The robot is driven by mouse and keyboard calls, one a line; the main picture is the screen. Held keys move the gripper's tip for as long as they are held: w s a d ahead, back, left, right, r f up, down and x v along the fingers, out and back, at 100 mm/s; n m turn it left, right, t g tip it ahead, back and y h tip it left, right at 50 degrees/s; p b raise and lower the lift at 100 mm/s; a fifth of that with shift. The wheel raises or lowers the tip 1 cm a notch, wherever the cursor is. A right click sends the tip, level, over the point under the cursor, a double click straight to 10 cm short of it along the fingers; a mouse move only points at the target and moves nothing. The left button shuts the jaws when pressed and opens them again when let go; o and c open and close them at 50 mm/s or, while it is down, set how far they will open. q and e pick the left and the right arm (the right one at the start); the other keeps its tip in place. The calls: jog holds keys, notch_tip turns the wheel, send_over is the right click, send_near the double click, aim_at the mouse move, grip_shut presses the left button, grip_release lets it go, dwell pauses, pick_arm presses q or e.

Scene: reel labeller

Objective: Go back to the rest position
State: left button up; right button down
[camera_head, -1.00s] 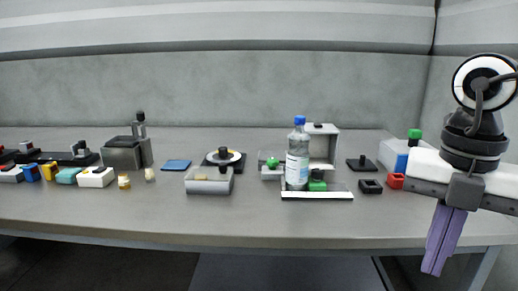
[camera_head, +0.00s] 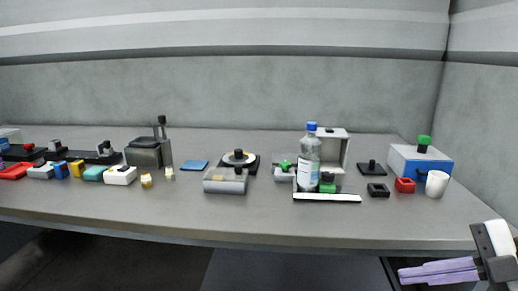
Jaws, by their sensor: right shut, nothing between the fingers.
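My right gripper (camera_head: 438,272) is at the lower right of the head view, low in front of the table's front edge. Its long purple fingers point left and lie together, shut and empty. Only the gripper and a bit of its wrist show; the rest of the arm is outside the picture. My left gripper is not in view. The grey table (camera_head: 270,222) stands behind and above the gripper, and the gripper is apart from everything on it.
Several small items line the left. The table's front strip is clear.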

jog(key=s+d+f+m+t+h+p, duration=0.2)
jog(key=f+m+t+h, duration=0.15)
jog(key=f+m, duration=0.45)
jog(key=s+d+f+m+t+h+p, duration=0.1)
jog(key=d+f+m+t+h, duration=0.2)
jog(key=f+m+t, duration=0.5)
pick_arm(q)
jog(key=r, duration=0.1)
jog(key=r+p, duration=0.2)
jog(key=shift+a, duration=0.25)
pick_arm(e)
jog(key=s+a+f+m+g+h, duration=0.1)
jog(key=s+a+f+m+g, duration=0.4)
jog(key=s+a+f, duration=0.8)
jog(key=a+f+g, duration=0.2)
jog(key=a+g, duration=0.1)
jog(key=a, duration=0.1)
jog(key=shift+a+m, duration=0.15)
jog(key=shift+m, duration=0.25)
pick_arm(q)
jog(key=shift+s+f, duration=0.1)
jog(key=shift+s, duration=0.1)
pick_arm(e)
jog(key=shift+g+h, duration=0.25)
jog(key=c, duration=2.5)
grip_release()
